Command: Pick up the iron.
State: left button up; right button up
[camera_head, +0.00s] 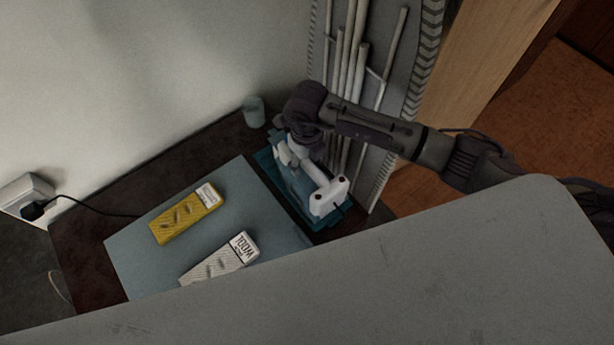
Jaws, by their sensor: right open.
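The iron (329,196) appears as a white and blue-grey shape on a teal tray (347,206) at the back right corner of the dark counter. Its white lower right end shows clearly; the upper left part is partly covered by my wrist. My right gripper (290,148) is over that upper left part, at the end of the dark arm from the right. It is open. Its fingertips are hard to make out against the iron, so I cannot tell whether they touch it. My left gripper is not in view.
A yellow box (186,215) and a white box (220,258) lie on a blue-grey mat (128,257). A small teal cup (253,111) stands by the wall. Upright poles (350,60) stand behind the tray. A large grey panel (420,275) fills the lower right.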

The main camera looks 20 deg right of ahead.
grip_shut()
jog(key=shift+w+r, duration=0.1)
jog(key=shift+w, duration=0.05)
